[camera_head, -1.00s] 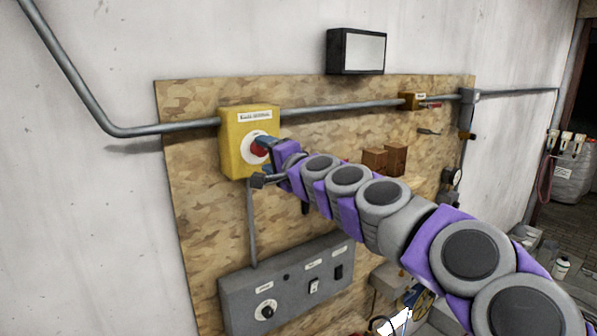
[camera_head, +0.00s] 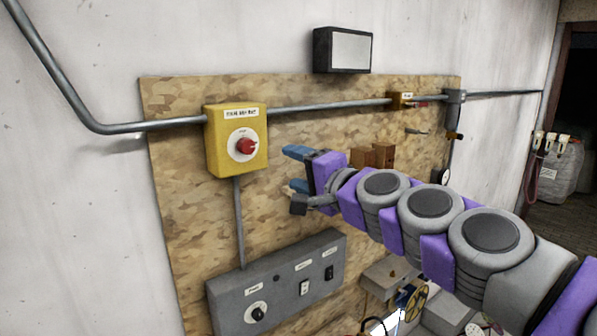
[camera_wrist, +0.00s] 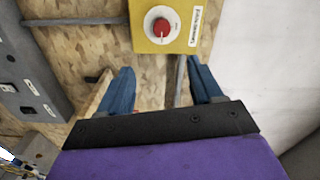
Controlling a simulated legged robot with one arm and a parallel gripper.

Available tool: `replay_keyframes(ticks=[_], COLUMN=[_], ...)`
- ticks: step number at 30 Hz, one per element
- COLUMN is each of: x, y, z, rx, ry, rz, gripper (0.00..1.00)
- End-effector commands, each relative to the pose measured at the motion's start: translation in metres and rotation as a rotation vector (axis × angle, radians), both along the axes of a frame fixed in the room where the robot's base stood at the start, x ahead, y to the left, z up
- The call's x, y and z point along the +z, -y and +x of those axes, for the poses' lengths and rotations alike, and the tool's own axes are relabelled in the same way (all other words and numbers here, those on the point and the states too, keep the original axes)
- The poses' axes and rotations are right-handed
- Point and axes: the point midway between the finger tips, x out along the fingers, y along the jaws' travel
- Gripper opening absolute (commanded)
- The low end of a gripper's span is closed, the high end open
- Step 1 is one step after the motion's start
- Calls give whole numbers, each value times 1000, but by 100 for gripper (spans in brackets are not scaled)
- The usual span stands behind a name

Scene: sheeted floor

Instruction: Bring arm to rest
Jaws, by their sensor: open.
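My gripper (camera_head: 296,169) is open and empty, with blue fingers, at the end of my purple and grey arm in the head view. It is in front of the wooden board, to the right of and slightly below the yellow box (camera_head: 222,165) with a red knob (camera_head: 246,147). A gap shows between the fingers and the box. In the wrist view, the two blue fingers (camera_wrist: 158,88) stand apart, and the yellow box (camera_wrist: 150,38) with its red knob (camera_wrist: 160,28) lies beyond them.
A grey switch panel (camera_head: 235,293) is low on the wooden board (camera_head: 180,190). A metal conduit (camera_head: 330,106) crosses the board, and a dark-framed box (camera_head: 342,50) hangs above. Small wooden blocks (camera_head: 383,155) are behind my arm. Clutter lies at lower right.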

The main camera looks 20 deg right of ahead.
Motion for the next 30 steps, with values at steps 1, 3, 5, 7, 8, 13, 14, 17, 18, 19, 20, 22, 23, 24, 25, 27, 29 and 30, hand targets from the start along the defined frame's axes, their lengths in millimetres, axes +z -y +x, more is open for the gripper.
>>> replay_keyframes(ticks=[1,3,5,7,8,13,14,17,18,19,20,22,23,24,25,27,29,30], x=[0,0,0,0,0,-1,-3,-20,-31,-41,-53,-85,-100,-120,-134,-170,-203,-225], y=[0,0,0,0,0,-2,-4,-22,-33,-42,-53,-79,-89,-102,-110,-126,-137,-143], z=[0,0,0,0,0,-1,-1,-7,-11,-14,-19,-31,-38,-47,-53,-69,-84,-95], rx=[0,0,0,0,0,4,9,50,76,98,124,194,223,264,291,355,406,443], ry=[0,0,0,0,0,0,-3,-22,-34,-46,-60,-102,-121,-147,-167,-219,-267,-303], rz=[0,0,0,0,0,-4,-10,-59,-93,-124,-158,-244,-283,-334,-372,-455,-527,-573], gripper=[65,65,65,65,65,65,65,65,65,65,65,65,65,65,65,65,65,65])
